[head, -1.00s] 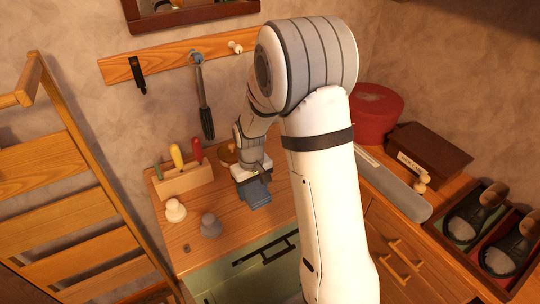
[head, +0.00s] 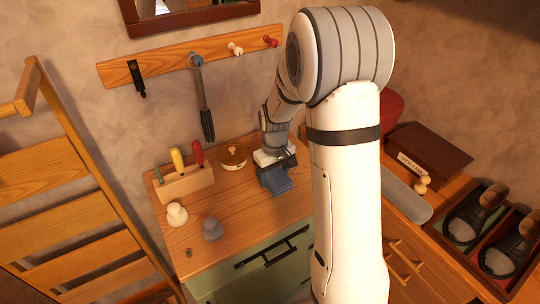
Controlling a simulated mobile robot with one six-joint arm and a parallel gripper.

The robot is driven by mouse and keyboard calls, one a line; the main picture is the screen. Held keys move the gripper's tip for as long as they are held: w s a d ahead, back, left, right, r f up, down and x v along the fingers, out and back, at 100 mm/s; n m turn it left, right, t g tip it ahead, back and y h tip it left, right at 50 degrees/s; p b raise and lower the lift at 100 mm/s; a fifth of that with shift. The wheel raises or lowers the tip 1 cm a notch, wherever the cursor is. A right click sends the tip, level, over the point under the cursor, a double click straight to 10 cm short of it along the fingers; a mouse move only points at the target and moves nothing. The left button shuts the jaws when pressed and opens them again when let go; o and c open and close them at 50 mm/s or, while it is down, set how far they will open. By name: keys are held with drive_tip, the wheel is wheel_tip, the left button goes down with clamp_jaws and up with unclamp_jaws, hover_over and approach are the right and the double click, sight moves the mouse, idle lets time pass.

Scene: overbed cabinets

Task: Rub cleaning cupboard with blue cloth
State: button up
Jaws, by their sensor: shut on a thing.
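A blue cloth (head: 277,183) is in my gripper (head: 275,164), which is shut on it. The cloth hangs below the jaws at the wooden cabinet top (head: 222,200); I cannot tell whether it touches the wood. The cabinet below has a green drawer front (head: 262,270) with a dark bar handle. My arm crosses the right half of the head view and hides part of the cabinet top and the wall behind it.
A wooden holder (head: 186,186) with colored-handled tools, a round brass-colored tin (head: 233,156), a white knobbed piece (head: 177,214) and a grey one (head: 212,228) stand on the top. A wooden ladder (head: 60,190) stands left. A brown box (head: 428,150) and shoes (head: 478,215) are right.

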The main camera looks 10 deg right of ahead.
drive_tip(key=shift+w+r+p, duration=0.15)
drive_tip(key=shift+r+p, duration=0.3)
drive_tip(key=shift+r, duration=0.45)
drive_tip(key=shift+r+p, duration=0.9)
drive_tip(key=shift+r, duration=0.5)
